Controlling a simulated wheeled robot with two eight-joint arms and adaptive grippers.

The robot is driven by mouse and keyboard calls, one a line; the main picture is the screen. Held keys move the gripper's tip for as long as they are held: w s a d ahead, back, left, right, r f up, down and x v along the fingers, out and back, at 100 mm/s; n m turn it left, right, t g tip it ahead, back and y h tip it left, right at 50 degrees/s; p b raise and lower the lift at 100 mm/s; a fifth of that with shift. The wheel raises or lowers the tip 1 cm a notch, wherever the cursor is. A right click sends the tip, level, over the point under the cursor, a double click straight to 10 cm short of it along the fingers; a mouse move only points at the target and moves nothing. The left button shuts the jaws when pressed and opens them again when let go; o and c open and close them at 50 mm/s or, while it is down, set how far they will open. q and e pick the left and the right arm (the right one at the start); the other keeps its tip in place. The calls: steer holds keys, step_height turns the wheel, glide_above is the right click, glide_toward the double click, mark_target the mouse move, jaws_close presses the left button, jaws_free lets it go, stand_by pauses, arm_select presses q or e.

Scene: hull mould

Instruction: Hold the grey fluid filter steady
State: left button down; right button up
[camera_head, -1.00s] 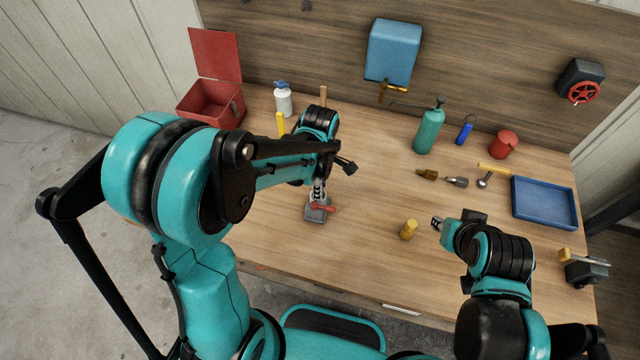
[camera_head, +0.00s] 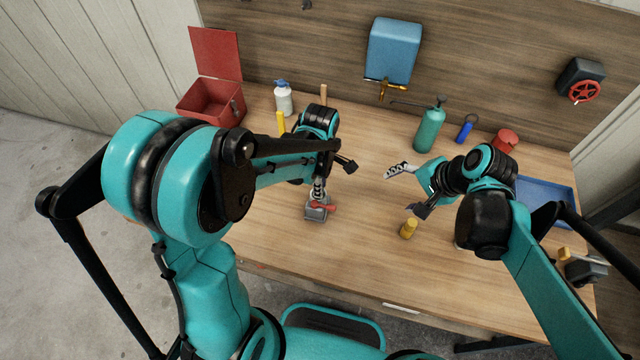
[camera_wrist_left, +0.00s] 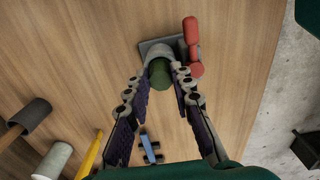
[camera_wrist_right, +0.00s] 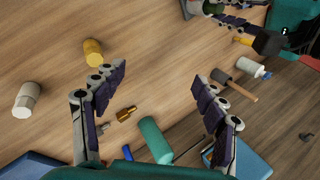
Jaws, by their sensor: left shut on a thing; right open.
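The grey fluid filter, a short round body with a dark green end (camera_wrist_left: 160,74), shows in the left wrist view beside a red lever (camera_wrist_left: 191,40) on a grey base. In the head view the grey base (camera_head: 315,214) and the lever are near the front middle of the bench. My left gripper (camera_wrist_left: 166,80) is shut on the filter, one finger on each side; it reaches down from above in the head view (camera_head: 318,190). My right gripper (camera_head: 402,190) is open and empty over the bench, its fingers wide apart in the right wrist view (camera_wrist_right: 162,75).
A yellow cylinder (camera_head: 408,229) stands just below my right gripper in the head view. A green bottle (camera_head: 430,127), a red can (camera_head: 506,141) and a blue tray (camera_head: 548,189) are further right. The bench between both grippers is clear.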

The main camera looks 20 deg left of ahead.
steer(key=w+a+f+m+g+y, duration=0.35)
steer(key=w+a+f, duration=0.2)
steer(key=a, duration=0.25)
steer(key=m+g+y, duration=0.3)
steer(key=m, duration=0.1)
glide_toward(325, 201)
steer(key=shift+w+a+r, duration=0.1)
steer(key=shift+w+a, duration=0.15)
steer(key=shift+s+a+f+g, duration=0.25)
steer(key=shift+a+f, duration=0.1)
steer(key=shift+f, duration=0.25)
steer(key=x, duration=0.9)
steer(key=shift+a, duration=0.4)
steer(key=shift+c, duration=0.5)
steer(key=c, duration=0.7)
steer(key=shift+s, duration=0.1)
